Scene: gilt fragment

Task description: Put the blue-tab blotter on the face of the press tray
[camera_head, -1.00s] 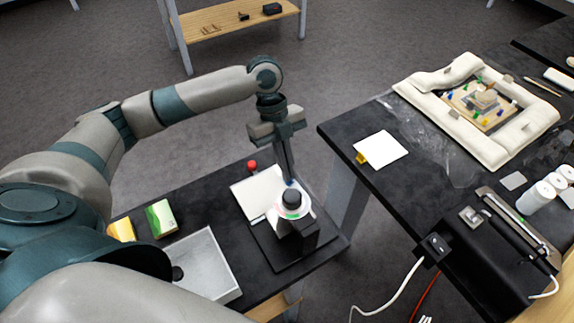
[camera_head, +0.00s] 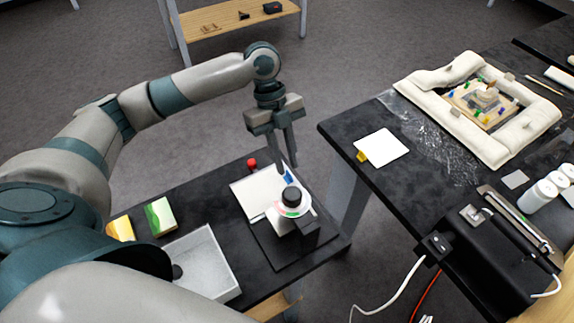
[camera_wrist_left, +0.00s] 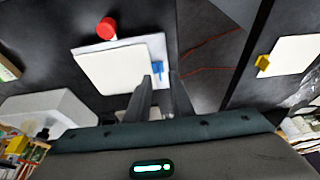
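The blue-tab blotter (camera_head: 257,193) is a cream sheet lying flat on a pale slab, which I take to be the press tray (camera_wrist_left: 118,42), on the low black table. Its blue tab (camera_head: 288,180) is at its right edge; the sheet also shows in the left wrist view (camera_wrist_left: 112,72). Part of the sheet is hidden by the black-knobbed device. My left gripper (camera_head: 285,163) is above the tab side, fingers pointing down and apart. In the wrist view its fingers (camera_wrist_left: 160,82) have an empty gap near the blue tab. My right gripper is not in view.
A black-knobbed device (camera_head: 294,215) stands at the sheet's near right. A red knob (camera_head: 252,164) is behind it. A grey bin (camera_head: 205,262) and two small boxes (camera_head: 160,216) are left. A yellow-tab sheet (camera_head: 383,147) lies on the right table.

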